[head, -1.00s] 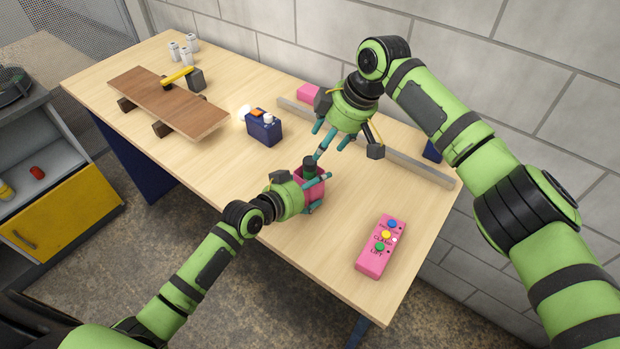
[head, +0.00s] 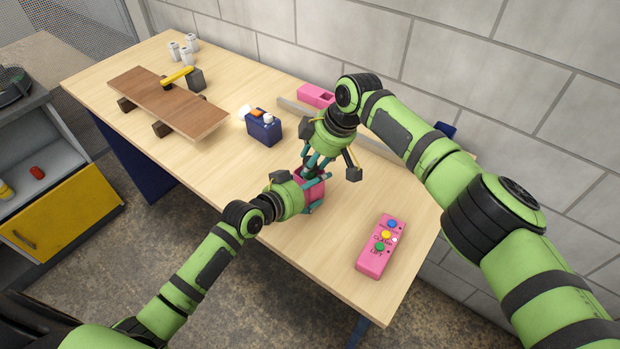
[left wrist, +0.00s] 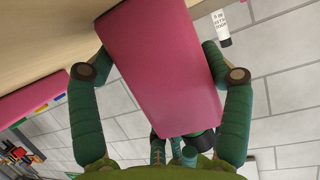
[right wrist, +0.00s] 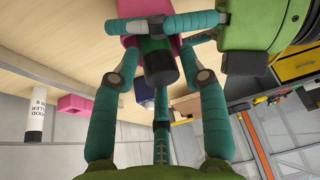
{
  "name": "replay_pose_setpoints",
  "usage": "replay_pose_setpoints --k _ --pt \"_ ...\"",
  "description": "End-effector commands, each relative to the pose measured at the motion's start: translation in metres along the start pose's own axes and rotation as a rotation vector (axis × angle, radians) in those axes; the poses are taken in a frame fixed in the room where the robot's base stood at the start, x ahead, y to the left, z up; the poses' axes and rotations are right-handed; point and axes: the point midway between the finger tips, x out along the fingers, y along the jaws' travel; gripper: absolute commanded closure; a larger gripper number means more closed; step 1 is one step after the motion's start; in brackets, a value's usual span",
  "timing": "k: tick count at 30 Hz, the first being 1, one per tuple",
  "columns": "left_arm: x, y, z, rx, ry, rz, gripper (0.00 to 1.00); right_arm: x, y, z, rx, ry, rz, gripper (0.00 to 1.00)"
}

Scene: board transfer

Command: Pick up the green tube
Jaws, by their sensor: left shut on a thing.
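The green tube (right wrist: 155,52) with a dark cap stands in the pink box in the right wrist view; in the head view my right gripper hides it. The pink box (left wrist: 160,65) fills the middle of the left wrist view, and part of it shows in the head view (head: 314,191). My left gripper (head: 313,192) is shut on the pink box, a finger on each side. My right gripper (right wrist: 163,85) is open above the box, its fingers spread around the capped end of the tube with visible gaps. The tube's lower part is hidden in the box.
A pink button box (head: 380,247) lies at the right. A dark blue box (head: 263,128) stands behind the grippers. A brown board (head: 168,103) rests on blocks at the left. A pink block (head: 316,95) and a grey rail (head: 379,149) lie at the back.

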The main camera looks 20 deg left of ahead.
Motion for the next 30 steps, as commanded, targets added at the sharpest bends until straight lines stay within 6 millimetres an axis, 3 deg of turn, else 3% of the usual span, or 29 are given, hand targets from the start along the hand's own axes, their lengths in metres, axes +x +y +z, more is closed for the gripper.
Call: replay_pose_setpoints --k 1,2,12,16,20,30 --pt "0.0 0.0 0.001 -0.001 -0.003 0.001 0.54 0.0 0.0 0.0 0.0 0.0 0.0 0.89" --pt "0.0 0.0 0.001 -0.001 -0.003 0.001 0.54 0.0 0.0 0.0 0.0 0.0 0.0 1.0" --pt "0.0 0.0 0.001 -0.002 -0.003 0.001 0.54 -0.001 0.0 0.0 0.001 0.0 0.0 1.0" --pt "0.0 0.0 0.001 -0.002 -0.003 0.001 0.54 -0.011 0.0 -0.005 0.0 0.003 0.001 1.0" --pt "0.0 0.0 0.001 -0.001 -0.003 0.001 0.54 -0.035 0.001 -0.015 -0.002 0.004 0.002 1.0" --pt "0.0 0.0 0.001 -0.001 -0.003 0.001 0.54 -0.119 0.0 -0.05 -0.001 0.003 0.003 1.0"
